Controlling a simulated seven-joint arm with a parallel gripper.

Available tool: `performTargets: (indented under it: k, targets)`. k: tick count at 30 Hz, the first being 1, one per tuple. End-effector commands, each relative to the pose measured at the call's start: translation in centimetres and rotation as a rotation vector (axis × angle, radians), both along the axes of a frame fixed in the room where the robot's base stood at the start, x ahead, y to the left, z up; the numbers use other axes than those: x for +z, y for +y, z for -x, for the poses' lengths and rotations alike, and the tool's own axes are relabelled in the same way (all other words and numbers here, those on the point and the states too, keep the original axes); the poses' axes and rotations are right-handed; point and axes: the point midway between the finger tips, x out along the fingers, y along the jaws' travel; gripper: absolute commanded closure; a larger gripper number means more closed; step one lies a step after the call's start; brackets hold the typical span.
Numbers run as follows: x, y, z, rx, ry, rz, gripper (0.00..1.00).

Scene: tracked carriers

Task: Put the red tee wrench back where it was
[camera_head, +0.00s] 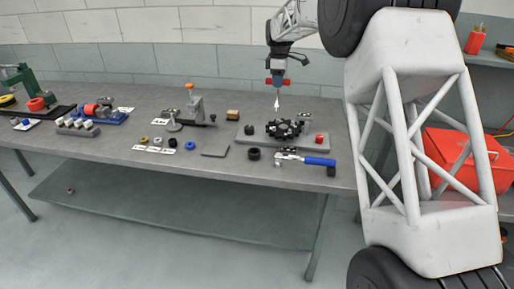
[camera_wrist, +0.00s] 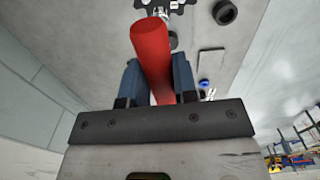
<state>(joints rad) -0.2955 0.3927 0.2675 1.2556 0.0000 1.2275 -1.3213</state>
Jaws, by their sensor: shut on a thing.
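The red tee wrench (camera_head: 287,82) is held by my gripper (camera_head: 277,81) above the right part of the workbench. Its red crossbar sticks out on both sides of the jaws, and its pale metal shaft points down. In the wrist view the red bar (camera_wrist: 152,45) lies between the two blue fingers of my gripper (camera_wrist: 157,75), which are shut on it. The shaft tip is apart from the bench, above a grey plate (camera_head: 255,139) that bears a black toothed part (camera_head: 284,128). I cannot tell from these frames where the wrench lay before.
The workbench (camera_head: 225,172) also holds a blue-handled tool (camera_head: 318,161), a black ring (camera_head: 253,154), a blue ring (camera_head: 190,145), a flat grey plate (camera_head: 215,150) and a clamp-like stand (camera_head: 194,108). Several labelled cards lie left of centre. A red case (camera_head: 455,160) stands at the right.

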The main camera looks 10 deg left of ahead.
Motion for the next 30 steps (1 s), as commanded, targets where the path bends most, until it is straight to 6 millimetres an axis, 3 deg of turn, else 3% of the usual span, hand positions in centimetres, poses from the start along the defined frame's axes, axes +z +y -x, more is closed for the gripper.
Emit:
performTargets:
  k: [18,30]
  targets:
    - [-3.4,1.4,13.7,-0.020,-0.001,0.000,1.00]
    - [-6.4,0.9,23.8,-0.036,-0.001,0.000,1.00]
